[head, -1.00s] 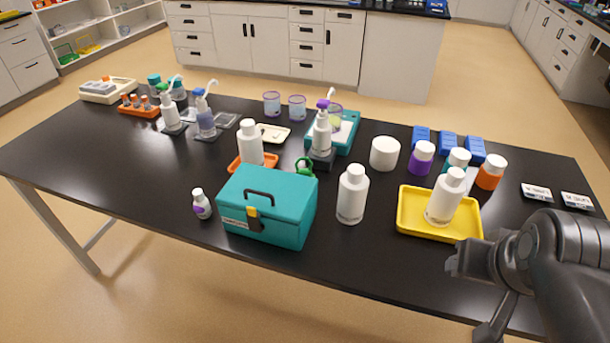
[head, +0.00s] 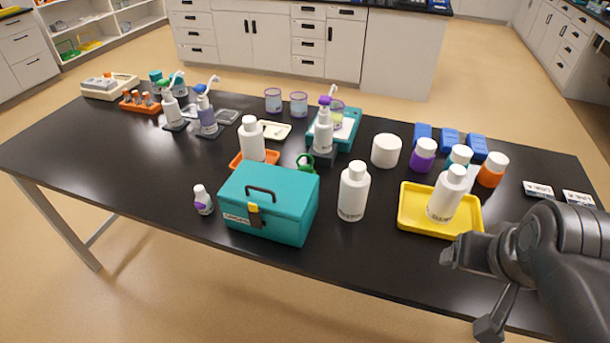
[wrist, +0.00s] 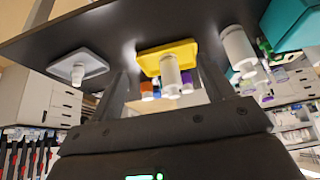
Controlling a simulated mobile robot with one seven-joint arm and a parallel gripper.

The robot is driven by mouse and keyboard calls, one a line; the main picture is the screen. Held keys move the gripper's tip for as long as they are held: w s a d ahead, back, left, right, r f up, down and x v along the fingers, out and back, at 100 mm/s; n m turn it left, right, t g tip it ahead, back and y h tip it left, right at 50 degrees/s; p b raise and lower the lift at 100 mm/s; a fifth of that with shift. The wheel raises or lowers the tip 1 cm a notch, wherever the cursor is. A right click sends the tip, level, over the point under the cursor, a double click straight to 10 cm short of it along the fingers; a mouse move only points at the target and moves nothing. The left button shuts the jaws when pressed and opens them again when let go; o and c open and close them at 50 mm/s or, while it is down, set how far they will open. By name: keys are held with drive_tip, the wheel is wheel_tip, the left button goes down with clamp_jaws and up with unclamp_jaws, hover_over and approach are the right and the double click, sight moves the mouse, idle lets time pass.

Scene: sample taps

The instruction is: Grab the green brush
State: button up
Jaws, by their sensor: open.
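The green brush (head: 306,162) is on the black table behind the teal box. Only a small green, ring-like part shows; the box hides the rest. A bit of green beside the teal box also shows in the wrist view (wrist: 264,46), which looks upside down. My gripper (head: 468,291) is open and empty at the front right of the table, well to the right of the brush. Its two dark fingers stand apart in the wrist view (wrist: 161,78), with nothing between them.
The teal box (head: 268,203) and a white bottle (head: 353,190) stand in front of the brush. A yellow tray (head: 410,222) with a white bottle lies between my gripper and them. An orange tray (head: 238,160) with a bottle is left of the brush.

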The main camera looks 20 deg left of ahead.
drive_tip(key=w+a+r+n, duration=0.1)
drive_tip(key=w+a+r, duration=0.3)
drive_tip(key=w, duration=0.5)
drive_tip(key=n+g+y, duration=0.2)
drive_tip(key=n, duration=0.1)
hover_over(305, 166)
drive_tip(key=s+d, duration=0.2)
drive_tip(key=s, duration=0.2)
wheel_tip(305, 166, down, 11)
drive_tip(key=x, duration=1.1)
drive_tip(key=shift+s+d, duration=0.15)
drive_tip(key=shift+t, duration=0.3)
drive_tip(key=c, duration=1.3)
drive_tip(key=shift+r, duration=0.1)
